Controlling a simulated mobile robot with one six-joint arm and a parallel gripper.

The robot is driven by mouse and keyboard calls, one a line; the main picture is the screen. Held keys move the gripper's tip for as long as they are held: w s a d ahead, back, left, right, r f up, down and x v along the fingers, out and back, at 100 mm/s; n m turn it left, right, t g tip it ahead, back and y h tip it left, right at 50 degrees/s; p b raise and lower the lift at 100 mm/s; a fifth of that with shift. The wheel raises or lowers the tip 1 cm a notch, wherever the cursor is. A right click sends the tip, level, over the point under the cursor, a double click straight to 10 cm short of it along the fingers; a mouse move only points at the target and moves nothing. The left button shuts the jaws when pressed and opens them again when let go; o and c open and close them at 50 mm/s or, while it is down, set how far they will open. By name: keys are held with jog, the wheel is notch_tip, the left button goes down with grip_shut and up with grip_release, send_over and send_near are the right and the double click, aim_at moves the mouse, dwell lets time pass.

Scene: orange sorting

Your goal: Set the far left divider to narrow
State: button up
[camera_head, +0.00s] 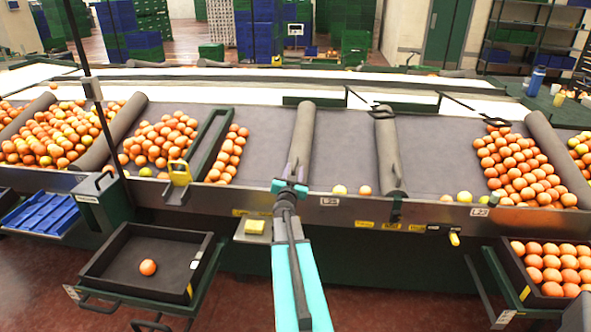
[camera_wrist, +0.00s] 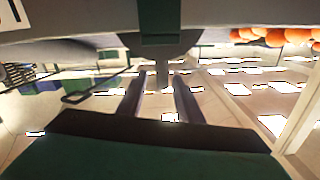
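At the far left of the head view, a dark grey padded divider (camera_head: 28,115) lies across the belt between heaps of oranges. Which setting it has cannot be told. A second grey divider (camera_head: 112,135) lies to its right, then a green-framed gate (camera_head: 208,143) with a yellow handle (camera_head: 180,172). My gripper (camera_head: 290,187) is at the middle front edge of the belt, before a grey divider (camera_head: 302,135), well right of the far left one. In the wrist view, which looks inverted, my gripper (camera_wrist: 159,80) has its fingers apart with nothing clearly held.
A black tray (camera_head: 115,240) with one orange (camera_head: 148,267) juts out at the lower left, beside a blue crate (camera_head: 40,213). A tray full of oranges (camera_head: 519,268) is at the lower right. The belt's middle lanes are mostly bare.

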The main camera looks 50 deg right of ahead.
jog(key=shift+b+v, duration=0.45)
jog(key=shift+v, duration=3.8)
